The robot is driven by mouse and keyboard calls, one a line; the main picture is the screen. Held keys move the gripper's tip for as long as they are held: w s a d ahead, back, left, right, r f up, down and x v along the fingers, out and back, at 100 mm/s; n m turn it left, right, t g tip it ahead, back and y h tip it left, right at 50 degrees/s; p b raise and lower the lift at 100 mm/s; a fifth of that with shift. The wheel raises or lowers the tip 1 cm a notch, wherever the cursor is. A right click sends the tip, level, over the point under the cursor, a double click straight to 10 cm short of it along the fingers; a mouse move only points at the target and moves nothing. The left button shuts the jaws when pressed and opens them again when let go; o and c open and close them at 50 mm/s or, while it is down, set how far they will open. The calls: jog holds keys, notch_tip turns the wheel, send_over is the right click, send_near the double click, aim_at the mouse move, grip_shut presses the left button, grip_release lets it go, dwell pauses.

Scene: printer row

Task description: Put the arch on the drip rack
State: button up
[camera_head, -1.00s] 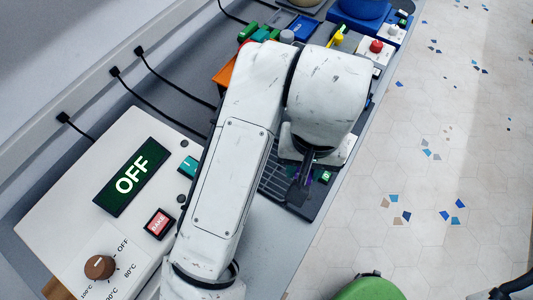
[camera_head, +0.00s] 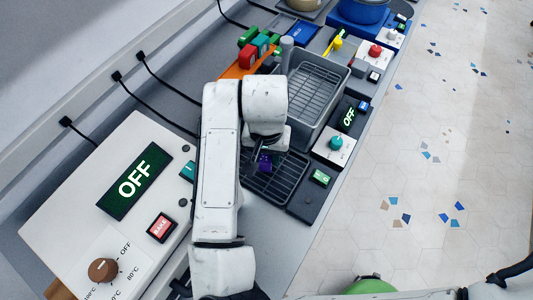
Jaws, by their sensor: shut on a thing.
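The drip rack (camera_head: 284,184), a dark slatted rack, lies beneath and around the gripper in the picture. The purple piece appears over the rack's upper left part. I cannot tell whether it touches the slats.
A grey tank with a wire basket (camera_head: 315,92) stands just beyond the rack. A control panel with a teal knob (camera_head: 336,143) is on the right. An orange tray (camera_head: 238,72) holds coloured blocks. A white oven-like unit (camera_head: 120,205) is at left.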

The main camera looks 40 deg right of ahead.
jog(key=shift+f, duration=0.4)
jog(key=shift+f, duration=0.15)
jog(key=o, duration=1.1)
notch_tip(320, 180, up, 12)
jog(key=shift+r, duration=0.2)
